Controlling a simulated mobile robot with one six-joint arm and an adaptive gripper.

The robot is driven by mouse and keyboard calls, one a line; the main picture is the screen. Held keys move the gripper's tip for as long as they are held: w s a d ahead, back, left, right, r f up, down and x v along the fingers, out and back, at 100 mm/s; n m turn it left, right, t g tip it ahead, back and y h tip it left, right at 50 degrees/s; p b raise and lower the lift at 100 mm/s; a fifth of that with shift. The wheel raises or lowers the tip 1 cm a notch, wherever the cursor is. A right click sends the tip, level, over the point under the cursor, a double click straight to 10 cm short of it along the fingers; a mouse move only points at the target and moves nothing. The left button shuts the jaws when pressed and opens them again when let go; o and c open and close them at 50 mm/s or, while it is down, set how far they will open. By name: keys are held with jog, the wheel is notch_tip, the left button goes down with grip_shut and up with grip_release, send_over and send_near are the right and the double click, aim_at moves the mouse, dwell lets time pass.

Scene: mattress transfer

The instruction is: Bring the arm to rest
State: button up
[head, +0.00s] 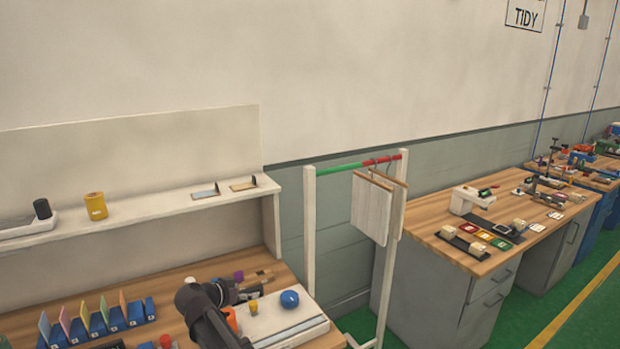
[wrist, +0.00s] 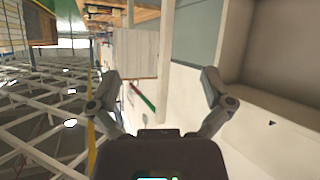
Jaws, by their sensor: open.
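My gripper (wrist: 160,77) shows in the wrist view with its two grey fingers spread wide apart. It is open, and nothing is held between the fingertips. In the head view my dark arm (head: 207,312) rises from the bottom edge in front of the left workbench. The fingers cannot be made out clearly there. The wrist view is turned on its side, with the wall, rack and roof beams behind the fingers.
A rack with a green and red bar (head: 340,168) holds hanging white panels (head: 371,208). A blue ball (head: 289,299) lies on a white board near my arm. A shelf (head: 150,208) runs behind the left bench. A second bench (head: 440,215) stands right.

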jog(key=s+d+f+n+g, duration=0.1)
jog(key=s+d+f+g, duration=0.1)
jog(key=d, duration=0.6)
jog(key=s+d+f+g+y, duration=0.1)
jog(key=d+f+g, duration=0.1)
jog(key=d, duration=0.5)
jog(key=s+d+f+n+g, duration=0.1)
jog(key=s+d+f+g, duration=0.15)
jog(key=d, duration=0.55)
jog(key=s+d+f+n+g+y, duration=0.3)
jog(key=s+d+y, duration=0.3)
jog(key=s+d, duration=0.6)
jog(key=shift+s+d+n, duration=0.15)
jog(key=shift+d+n, duration=0.15)
jog(key=shift+d, duration=0.55)
jog(key=shift+g, duration=0.25)
